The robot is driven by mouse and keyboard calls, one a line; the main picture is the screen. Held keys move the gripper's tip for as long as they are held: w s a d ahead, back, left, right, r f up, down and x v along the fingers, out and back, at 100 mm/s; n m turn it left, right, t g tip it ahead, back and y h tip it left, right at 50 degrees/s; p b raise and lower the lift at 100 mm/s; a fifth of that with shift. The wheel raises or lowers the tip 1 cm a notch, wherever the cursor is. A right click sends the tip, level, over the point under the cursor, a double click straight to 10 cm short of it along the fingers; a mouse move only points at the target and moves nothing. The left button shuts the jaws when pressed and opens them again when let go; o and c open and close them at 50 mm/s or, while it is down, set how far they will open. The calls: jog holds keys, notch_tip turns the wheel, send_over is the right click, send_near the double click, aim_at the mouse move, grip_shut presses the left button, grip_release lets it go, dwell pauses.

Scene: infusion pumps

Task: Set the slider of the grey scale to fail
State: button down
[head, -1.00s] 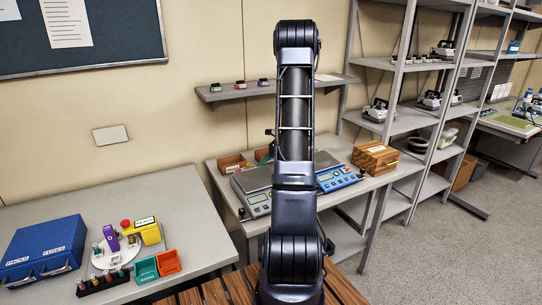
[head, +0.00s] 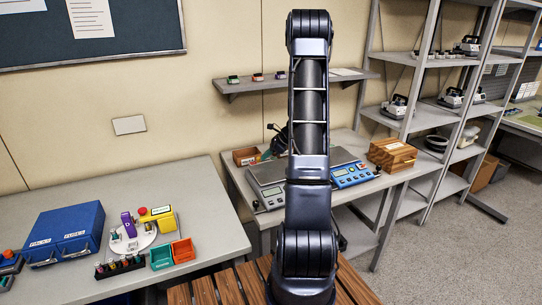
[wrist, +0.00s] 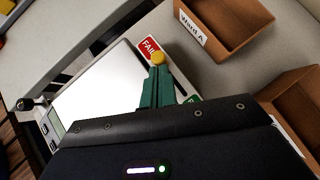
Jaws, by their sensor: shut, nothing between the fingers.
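The grey scale (head: 268,197) stands on the right-hand bench in the head view, partly hidden behind my arm. In the wrist view its pale plate (wrist: 98,88) fills the left middle. A red FAIL label (wrist: 147,47) lies at the plate's far edge. The slider's round yellow knob (wrist: 158,58) is beside this label, overlapping its lower right corner in the picture. A green label (wrist: 194,98) shows partly beside my fingers. My gripper (wrist: 157,72) is shut, its teal fingertips right at the knob; I cannot tell whether they touch it. In the head view the fingertips are hidden.
A brown bin marked Ward A (wrist: 222,24) and another brown bin (wrist: 296,105) stand close beside the scale. A blue scale (head: 352,174) and a wooden box (head: 392,154) are to the right. The left bench holds a blue case (head: 66,232) and small items.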

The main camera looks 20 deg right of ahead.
aim_at(272, 162)
jog(key=shift+a, duration=0.65)
jog(key=shift+s+d, duration=0.3)
jog(key=shift+d, duration=0.25)
jog(key=d, duration=0.1)
jog(key=s+d, duration=0.1)
jog(key=shift+s+d+r, duration=0.15)
jog(key=shift+d, duration=0.2)
jog(key=v, duration=1)
